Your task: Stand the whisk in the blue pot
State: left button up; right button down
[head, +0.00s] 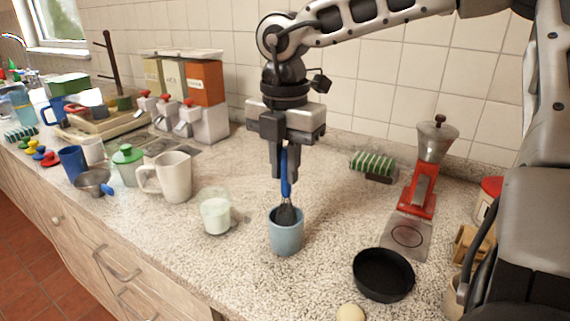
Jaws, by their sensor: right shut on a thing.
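The blue pot (286,238) stands upright on the speckled counter, near the middle of the head view. The whisk has a blue handle (286,176) and a dark head (288,214). It is upright, with its lower end inside the pot's mouth. The pot wall hides the tip, so I cannot tell if it touches the bottom. My right gripper (285,172) points down directly above the pot, shut on the whisk's handle. My left gripper is not in view.
A glass with pale contents (216,213) and a white pitcher (172,178) stand left of the pot. A black pan (383,276) lies to the right, before a red grinder (420,185). A pale round thing (350,313) is at the front edge. Canisters (200,82) stand behind left.

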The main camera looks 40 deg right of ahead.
jog(key=c, duration=1.3)
grip_release()
notch_tip(320, 180, up, 16)
jog(key=shift+f, duration=0.1)
